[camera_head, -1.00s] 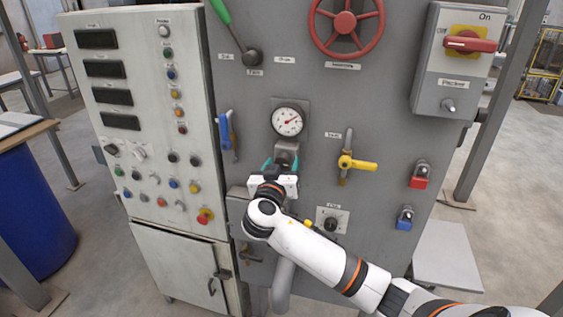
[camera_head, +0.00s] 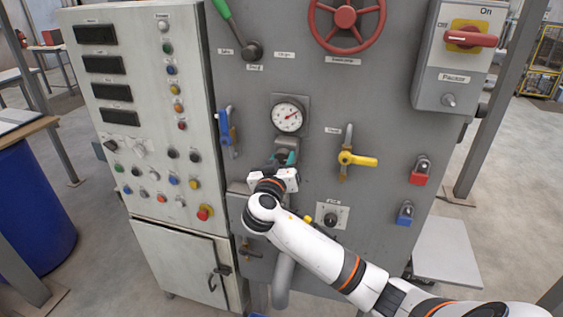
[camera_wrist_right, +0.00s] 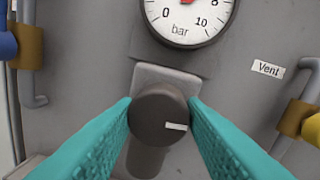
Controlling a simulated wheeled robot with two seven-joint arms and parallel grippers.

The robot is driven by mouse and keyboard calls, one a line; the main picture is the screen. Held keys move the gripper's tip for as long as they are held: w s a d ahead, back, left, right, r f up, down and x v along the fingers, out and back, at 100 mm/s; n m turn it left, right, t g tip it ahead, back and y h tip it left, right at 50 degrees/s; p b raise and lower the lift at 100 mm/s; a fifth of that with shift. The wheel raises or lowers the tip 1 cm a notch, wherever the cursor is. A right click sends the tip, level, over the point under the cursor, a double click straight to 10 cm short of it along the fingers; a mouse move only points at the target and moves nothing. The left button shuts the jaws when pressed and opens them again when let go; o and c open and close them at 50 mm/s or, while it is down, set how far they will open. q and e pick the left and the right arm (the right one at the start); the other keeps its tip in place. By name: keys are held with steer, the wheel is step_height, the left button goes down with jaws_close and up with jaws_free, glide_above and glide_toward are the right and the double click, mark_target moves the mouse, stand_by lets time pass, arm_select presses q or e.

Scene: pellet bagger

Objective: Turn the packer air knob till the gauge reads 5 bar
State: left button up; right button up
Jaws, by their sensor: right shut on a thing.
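The dark round air knob (camera_wrist_right: 158,112) sits on a grey mount below the gauge, with a white mark on its lower right. The teal fingers of my right gripper (camera_wrist_right: 160,122) are closed on its two sides. In the head view this gripper (camera_head: 284,158) is at the panel just under the gauge, mostly hiding the knob. The round white gauge (camera_head: 288,117) has a red needle pointing up and right; its exact reading is too small to tell. The wrist view shows only the gauge's lower part (camera_wrist_right: 190,18), marked bar, with 0, 8 and 10 visible. My left gripper is out of view.
A blue-handled valve (camera_head: 225,128) is left of the knob and a yellow-handled valve (camera_head: 356,160) is right. A small black knob (camera_head: 331,219) is below right, near my arm. A red handwheel (camera_head: 346,17) is above. A button cabinet (camera_head: 140,75) stands left.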

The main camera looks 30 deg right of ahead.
steer(key=shift+n, duration=0.7)
steer(key=n+p, duration=0.1)
steer(key=n, duration=0.1)
steer(key=shift+r+n, duration=0.15)
steer(key=shift+n, duration=0.15)
steer(key=n+p, duration=0.2)
steer(key=n, duration=0.2)
steer(key=shift+g, duration=0.4)
steer(key=shift+n+p, duration=0.7)
steer(key=shift+n, duration=0.4)
steer(key=o, duration=1)
steer(key=shift+w, duration=0.1)
steer(key=shift+a, duration=0.1)
